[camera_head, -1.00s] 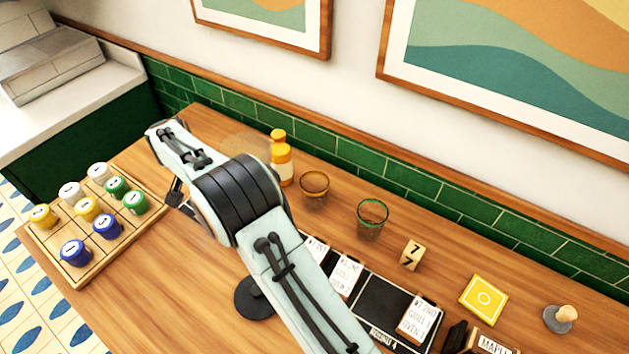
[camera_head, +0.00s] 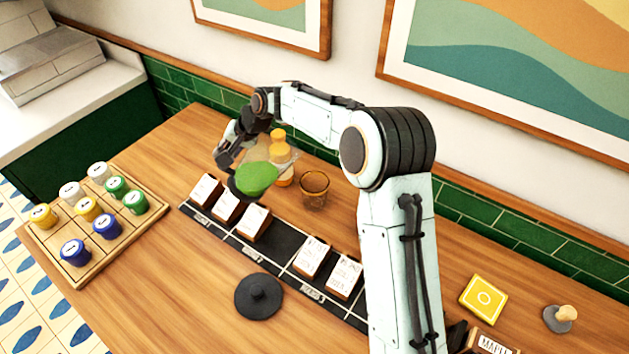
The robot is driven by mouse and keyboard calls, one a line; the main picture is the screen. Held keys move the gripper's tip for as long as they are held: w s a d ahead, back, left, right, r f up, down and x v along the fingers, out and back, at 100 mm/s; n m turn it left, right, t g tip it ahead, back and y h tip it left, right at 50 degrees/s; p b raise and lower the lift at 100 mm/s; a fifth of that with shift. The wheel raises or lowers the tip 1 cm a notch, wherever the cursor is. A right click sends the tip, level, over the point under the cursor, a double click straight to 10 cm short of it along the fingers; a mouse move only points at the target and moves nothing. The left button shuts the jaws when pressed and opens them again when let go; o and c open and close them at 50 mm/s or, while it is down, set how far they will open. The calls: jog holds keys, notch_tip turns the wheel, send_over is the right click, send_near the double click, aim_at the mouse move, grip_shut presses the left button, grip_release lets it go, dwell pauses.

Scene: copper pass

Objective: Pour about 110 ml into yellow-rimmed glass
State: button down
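The yellow-rimmed glass (camera_head: 314,191) stands upright on the counter right of the orange bottle; its rim looks amber and it seems empty. A clear vessel with green contents (camera_head: 257,179) is at my gripper, left of that glass and in front of the bottle. It looks lifted above the card row; its exact outline and tilt are hard to tell. My gripper (camera_head: 228,158) is at the vessel's left side and appears shut on it, though the fingertips are partly hidden. The glass and vessel are apart.
An orange bottle (camera_head: 281,165) stands close behind the vessel. White cards (camera_head: 254,221) stand on a black strip (camera_head: 280,257). A dark round lid-like piece (camera_head: 259,297) lies in front. A wooden tray (camera_head: 78,271) holds several coloured jars. A yellow square (camera_head: 483,299) lies right.

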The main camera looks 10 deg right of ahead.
aim_at(258, 142)
jog(key=shift+d+y, duration=0.45)
jog(key=shift+y, duration=0.15)
jog(key=shift+d+f+m+y, duration=0.3)
jog(key=shift+d+y, duration=0.25)
jog(key=shift+y, duration=0.35)
jog(key=shift+w+d+r+y, duration=0.1)
jog(key=shift+d+r+y, duration=0.15)
jog(key=shift+y, duration=0.25)
jog(key=shift+d+r+m+y, duration=0.2)
jog(key=shift+d+m+y, duration=0.2)
jog(key=shift+d+y, duration=0.8)
jog(key=shift+w+d+r+t+b, duration=0.1)
jog(key=shift+d+r+t+b, duration=0.1)
jog(key=shift+d+t+b, duration=0.15)
jog(key=shift+d+r+y, duration=0.15)
jog(key=shift+d+y, duration=0.05)
jog(key=shift+y, duration=0.1)
jog(key=shift+d+r, duration=0.2)
jog(key=shift+d, duration=0.3)
